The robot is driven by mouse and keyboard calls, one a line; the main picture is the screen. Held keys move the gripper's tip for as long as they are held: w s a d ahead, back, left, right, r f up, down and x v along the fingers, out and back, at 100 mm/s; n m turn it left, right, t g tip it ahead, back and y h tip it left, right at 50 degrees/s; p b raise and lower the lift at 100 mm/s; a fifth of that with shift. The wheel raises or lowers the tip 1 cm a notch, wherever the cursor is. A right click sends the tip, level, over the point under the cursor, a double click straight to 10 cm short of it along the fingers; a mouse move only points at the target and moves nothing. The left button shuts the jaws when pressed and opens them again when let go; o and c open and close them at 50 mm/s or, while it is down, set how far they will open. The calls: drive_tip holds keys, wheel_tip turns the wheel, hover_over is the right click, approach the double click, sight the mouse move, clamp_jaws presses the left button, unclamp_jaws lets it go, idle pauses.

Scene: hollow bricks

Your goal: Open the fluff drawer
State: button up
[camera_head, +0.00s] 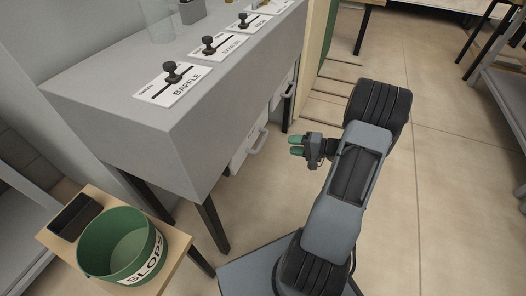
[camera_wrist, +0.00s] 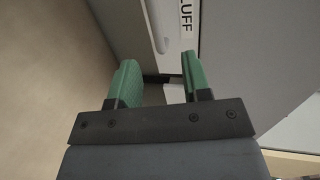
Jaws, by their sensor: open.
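The fluff drawer shows close up in the wrist view, with the end of its white label (camera_wrist: 186,18) reading "LUFF". A pale bar handle (camera_wrist: 156,28) lies beside the label, partly cut off by the top edge. In the head view, a pale drawer handle (camera_head: 258,142) shows low under the grey cabinet, but I cannot read its label there. My gripper (camera_head: 296,145) is to the right of that handle, pointing towards it. In the wrist view, the green fingers of my gripper (camera_wrist: 159,68) are apart and empty, short of the handle.
The grey cabinet (camera_head: 120,110) overhangs the drawers and carries several sliders, one labelled "BAFFLE" (camera_head: 172,84). A second drawer handle (camera_head: 289,90) shows farther back. A green slops bucket (camera_head: 155,258) stands on a small wooden stand at front left. Tiled floor (camera_head: 440,190) is clear to the right.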

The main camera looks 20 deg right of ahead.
sight(263, 140)
drive_tip(key=shift+t, duration=0.4)
drive_tip(key=b+x, duration=0.1)
drive_tip(key=x, duration=0.3)
drive_tip(key=f+b+x, duration=0.1)
drive_tip(key=x, duration=0.4)
drive_tip(key=b+x, duration=0.1)
drive_tip(key=x, duration=0.3)
drive_tip(key=shift+w+d+f, duration=0.25)
drive_tip(key=shift+w+f, duration=0.05)
drive_tip(key=shift+c, duration=0.2)
clamp_jaws()
